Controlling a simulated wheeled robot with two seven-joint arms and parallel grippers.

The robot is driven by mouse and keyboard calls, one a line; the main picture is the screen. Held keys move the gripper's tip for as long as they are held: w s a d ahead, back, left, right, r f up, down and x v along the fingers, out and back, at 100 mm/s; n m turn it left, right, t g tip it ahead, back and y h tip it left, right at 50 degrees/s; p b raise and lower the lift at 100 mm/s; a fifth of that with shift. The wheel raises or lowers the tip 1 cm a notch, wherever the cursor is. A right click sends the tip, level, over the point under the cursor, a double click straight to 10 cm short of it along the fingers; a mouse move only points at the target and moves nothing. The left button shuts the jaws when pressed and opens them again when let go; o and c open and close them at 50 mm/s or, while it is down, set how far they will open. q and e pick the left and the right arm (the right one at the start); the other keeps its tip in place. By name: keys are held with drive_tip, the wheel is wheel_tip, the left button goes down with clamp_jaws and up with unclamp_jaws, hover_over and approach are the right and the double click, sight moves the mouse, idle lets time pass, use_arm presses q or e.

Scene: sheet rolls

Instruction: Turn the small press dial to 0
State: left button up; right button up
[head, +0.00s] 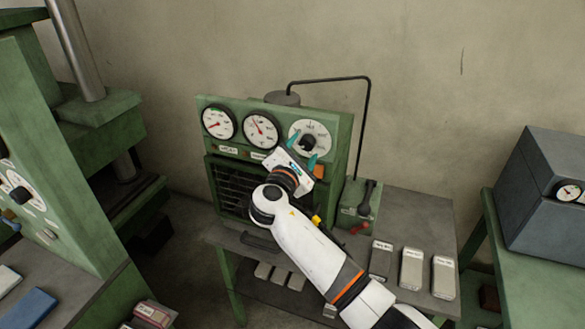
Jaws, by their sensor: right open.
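The small press (335,130) is a green cabinet on a bench, with two round gauges and a white dial on its top panel. The dial (318,130) has a black knob (308,144) at its centre; its markings are too small to read. My right gripper (297,156) is just in front of the knob. Its two teal fingertips are spread apart, one at the knob's upper left and one at its lower right. I cannot tell whether they touch the knob. My right gripper's body hides the panel below the dial. My left gripper is not in view.
A black pipe (369,130) arches from behind the press to a lever box (359,205) at its right. Several grey blocks (411,268) stand on the bench (424,212). A larger green machine (55,180) is at the left, a grey box (545,190) at the right.

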drive_tip(key=b+v, duration=0.3)
drive_tip(key=v, duration=0.6)
drive_tip(key=shift+s, duration=0.35)
